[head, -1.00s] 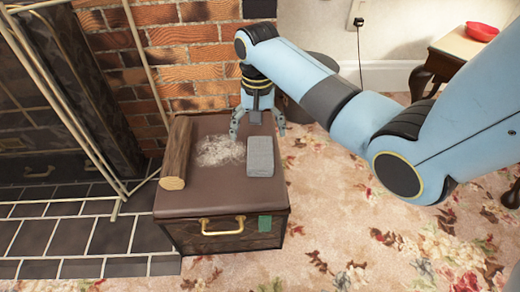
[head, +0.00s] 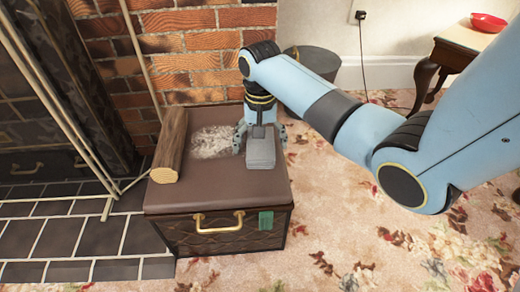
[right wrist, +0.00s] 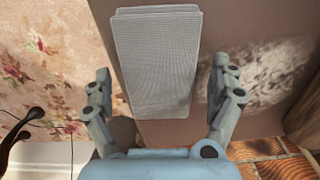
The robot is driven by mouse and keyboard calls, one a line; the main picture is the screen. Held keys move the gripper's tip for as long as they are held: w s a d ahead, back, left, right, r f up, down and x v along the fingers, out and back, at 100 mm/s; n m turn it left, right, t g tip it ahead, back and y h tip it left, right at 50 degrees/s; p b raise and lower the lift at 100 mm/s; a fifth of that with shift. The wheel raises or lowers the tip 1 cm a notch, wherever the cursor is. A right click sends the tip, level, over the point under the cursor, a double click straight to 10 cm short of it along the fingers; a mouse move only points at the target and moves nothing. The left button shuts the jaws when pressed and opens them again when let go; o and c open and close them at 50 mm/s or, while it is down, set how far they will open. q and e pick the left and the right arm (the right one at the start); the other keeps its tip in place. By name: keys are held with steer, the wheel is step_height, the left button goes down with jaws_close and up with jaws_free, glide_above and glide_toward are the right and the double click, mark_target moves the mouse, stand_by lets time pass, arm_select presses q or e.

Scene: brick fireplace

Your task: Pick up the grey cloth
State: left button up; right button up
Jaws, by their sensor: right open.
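The grey cloth (head: 261,154) is a folded block lying on the brown box lid (head: 205,197). In the right wrist view the cloth (right wrist: 158,65) lies lengthwise between the fingers, with a gap on each side. My right gripper (head: 261,137) is open just above the far end of the cloth, pointing down. Its two fingers also show in the right wrist view (right wrist: 163,85), spread wider than the cloth and empty. My left gripper is not in view.
A split log (head: 170,147) and a pale fibrous patch (head: 214,141) are left of the cloth on the lid. A brick wall (head: 190,60) stands behind. A dark round container (head: 312,62) and a small table with a red bowl (head: 488,22) are at right.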

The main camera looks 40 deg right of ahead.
mark_target(260, 144)
steer(key=c, duration=1.3)
steer(key=shift+o, duration=0.2)
steer(key=shift+r+p, duration=0.35)
steer(key=shift+r, duration=0.3)
step_height(260, 144, up, 3)
steer(key=p, duration=0.2)
steer(key=shift+p, duration=0.3)
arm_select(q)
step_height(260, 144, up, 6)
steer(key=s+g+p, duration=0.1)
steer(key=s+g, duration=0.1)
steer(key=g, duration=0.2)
arm_select(e)
steer(key=shift+s+a+r, duration=0.35)
steer(key=shift+r, duration=0.15)
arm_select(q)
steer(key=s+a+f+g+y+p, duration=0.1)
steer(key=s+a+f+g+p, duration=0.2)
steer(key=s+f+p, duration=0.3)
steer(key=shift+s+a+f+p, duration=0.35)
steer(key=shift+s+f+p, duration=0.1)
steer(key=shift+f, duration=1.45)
arm_select(e)
steer(key=s+a+r, duration=0.5)
steer(key=s+a, duration=0.1)
steer(key=s, duration=0.2)
steer(key=shift+s+a+r, duration=0.15)
steer(key=shift+s+r, duration=0.15)
steer(key=shift+s, duration=0.05)
